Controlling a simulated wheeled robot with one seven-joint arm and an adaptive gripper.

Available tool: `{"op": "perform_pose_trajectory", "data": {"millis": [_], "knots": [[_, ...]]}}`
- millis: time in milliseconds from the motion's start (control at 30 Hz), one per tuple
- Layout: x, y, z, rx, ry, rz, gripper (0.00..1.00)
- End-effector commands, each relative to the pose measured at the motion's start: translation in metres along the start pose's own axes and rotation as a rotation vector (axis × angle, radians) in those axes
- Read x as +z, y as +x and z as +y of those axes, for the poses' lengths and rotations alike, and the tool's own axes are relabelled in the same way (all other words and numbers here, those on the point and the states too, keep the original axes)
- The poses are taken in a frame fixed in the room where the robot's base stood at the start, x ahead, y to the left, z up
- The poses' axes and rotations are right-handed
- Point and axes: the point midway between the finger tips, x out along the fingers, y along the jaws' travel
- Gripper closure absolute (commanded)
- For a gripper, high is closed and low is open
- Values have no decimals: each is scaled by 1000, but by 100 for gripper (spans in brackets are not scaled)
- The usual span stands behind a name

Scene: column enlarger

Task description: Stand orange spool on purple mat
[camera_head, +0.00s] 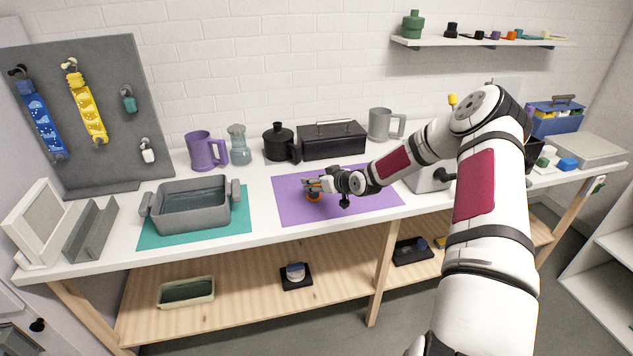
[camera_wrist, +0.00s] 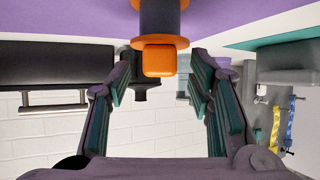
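The orange spool (camera_head: 314,196) is on the purple mat (camera_head: 365,204), partly hidden by my gripper (camera_head: 312,186) in the head view. In the wrist view the picture is upside down, with the mat at the top. There the spool (camera_wrist: 160,42) looks upright, with orange flanges, a dark middle and an orange knob; its base is cut off by the frame edge. My gripper (camera_wrist: 160,68) is open there, its fingers well apart on either side of the knob. A gap shows on both sides, and neither finger visibly touches the spool.
A grey bin (camera_head: 190,210) sits on a teal mat (camera_head: 228,228) to the left. Behind the purple mat stand a black pot (camera_head: 279,143), a black box (camera_head: 333,141) and a grey mug (camera_head: 380,123). Bare purple mat lies left and in front of the spool.

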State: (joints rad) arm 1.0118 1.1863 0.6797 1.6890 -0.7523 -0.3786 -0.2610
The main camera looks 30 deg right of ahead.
Motion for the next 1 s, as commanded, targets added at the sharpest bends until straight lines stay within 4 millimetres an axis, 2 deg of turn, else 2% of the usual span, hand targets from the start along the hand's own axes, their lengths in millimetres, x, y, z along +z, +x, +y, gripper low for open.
{"op": "perform_pose_trajectory", "data": {"millis": [467, 1000], "knots": [[0, -1, 0, 0, 0, 0, 52], [0, -20, 0, 0, 1, 0, 52]]}}
